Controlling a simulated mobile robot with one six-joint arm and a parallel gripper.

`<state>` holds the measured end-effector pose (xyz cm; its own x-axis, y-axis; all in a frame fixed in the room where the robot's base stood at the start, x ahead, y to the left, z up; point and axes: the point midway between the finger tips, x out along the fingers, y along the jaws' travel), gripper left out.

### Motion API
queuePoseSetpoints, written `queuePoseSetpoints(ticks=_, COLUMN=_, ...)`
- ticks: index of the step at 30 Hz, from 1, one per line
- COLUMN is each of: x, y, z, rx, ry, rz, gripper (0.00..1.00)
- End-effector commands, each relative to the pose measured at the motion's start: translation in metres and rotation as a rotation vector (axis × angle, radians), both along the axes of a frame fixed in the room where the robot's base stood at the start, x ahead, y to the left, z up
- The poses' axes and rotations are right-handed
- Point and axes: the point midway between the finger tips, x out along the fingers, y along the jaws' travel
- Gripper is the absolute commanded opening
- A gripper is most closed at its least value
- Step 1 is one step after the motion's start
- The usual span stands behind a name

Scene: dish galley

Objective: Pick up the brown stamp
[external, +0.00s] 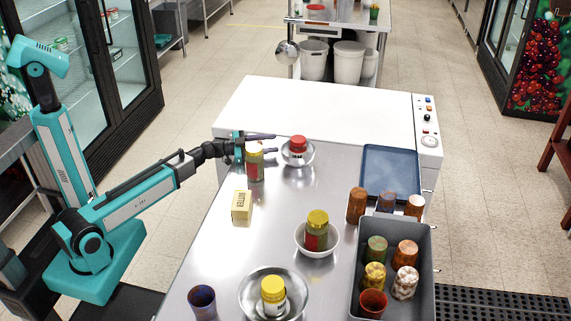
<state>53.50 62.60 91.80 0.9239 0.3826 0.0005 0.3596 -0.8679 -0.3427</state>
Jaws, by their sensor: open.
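I cannot make out a brown stamp in the external view. My gripper (266,143) is open at the far left of the steel table (215,262), reaching in from the left. Its fingers point right, at the top of a jar with a yellow lid (255,168). The jar stands upright and partly hidden by the fingers; I cannot tell whether they touch it. A red-lidded jar (298,145) in a small metal bowl (297,158) stands just right of the fingertips.
A butter box (242,207) stands nearer. A white bowl (317,249) and a metal bowl (252,290) each hold a yellow-lidded jar. A dark cup (202,301) stands front left. A grey bin (424,290) holds several cups. A blue tray (392,167) lies behind it.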

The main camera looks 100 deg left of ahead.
Motion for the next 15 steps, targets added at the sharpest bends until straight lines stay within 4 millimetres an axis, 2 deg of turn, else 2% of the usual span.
queuePoseSetpoints(ticks=11, x=-0.0002, y=0.0000, z=-0.0001, rx=0.000, ry=0.000, rz=0.000, gripper=0.42)
queuePoseSetpoints(ticks=15, x=-0.0002, y=0.0000, z=-0.0001, rx=0.000, ry=0.000, rz=0.000, gripper=0.18)
